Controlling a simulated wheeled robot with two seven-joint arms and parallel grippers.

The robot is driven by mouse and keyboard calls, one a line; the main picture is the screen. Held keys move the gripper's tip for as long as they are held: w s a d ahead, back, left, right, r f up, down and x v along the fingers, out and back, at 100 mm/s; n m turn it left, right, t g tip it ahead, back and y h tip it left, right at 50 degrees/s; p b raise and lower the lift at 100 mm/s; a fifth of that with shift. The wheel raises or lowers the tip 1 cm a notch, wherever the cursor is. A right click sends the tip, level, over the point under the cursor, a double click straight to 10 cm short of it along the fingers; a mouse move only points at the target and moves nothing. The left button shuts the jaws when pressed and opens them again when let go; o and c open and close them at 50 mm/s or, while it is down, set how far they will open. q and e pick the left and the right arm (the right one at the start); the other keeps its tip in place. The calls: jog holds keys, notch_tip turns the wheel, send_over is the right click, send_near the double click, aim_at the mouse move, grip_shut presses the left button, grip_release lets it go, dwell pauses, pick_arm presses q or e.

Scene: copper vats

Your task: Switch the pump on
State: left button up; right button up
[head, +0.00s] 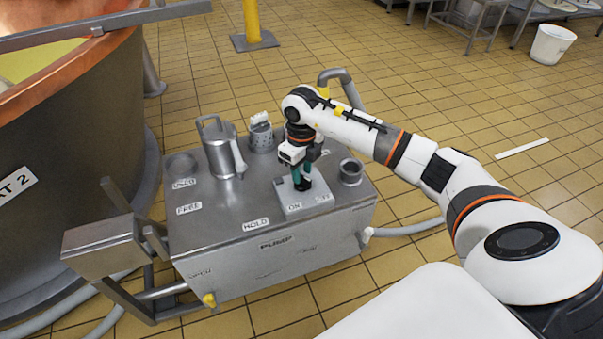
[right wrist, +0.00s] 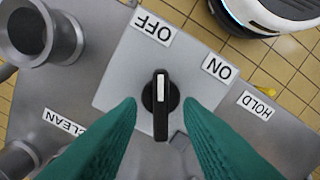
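The pump (head: 265,242) is a grey metal box labelled PUMP. Its switch is a black knob (right wrist: 160,118) with a white mark, on a light square plate (right wrist: 115,75) with an OFF label (right wrist: 152,28) and an ON label (right wrist: 220,68). The plate also shows in the head view (head: 289,203). The white mark points up in the wrist view, toward OFF. My right gripper (head: 302,185) is over the plate, pointing down. In the wrist view its green fingers (right wrist: 160,108) are open, one on each side of the knob, with gaps. My left gripper is not in view.
A metal jug (head: 220,150) and a perforated cup (head: 261,139) stand on the box, left of my gripper. A short open pipe (head: 351,171) is to its right. A yellow-handled tap (head: 209,299) is at the front. A copper vat (head: 75,130) stands left.

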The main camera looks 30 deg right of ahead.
jog(key=shift+f, duration=0.45)
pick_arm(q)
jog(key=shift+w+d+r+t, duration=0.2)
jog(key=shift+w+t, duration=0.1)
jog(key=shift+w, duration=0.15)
pick_arm(e)
grip_shut()
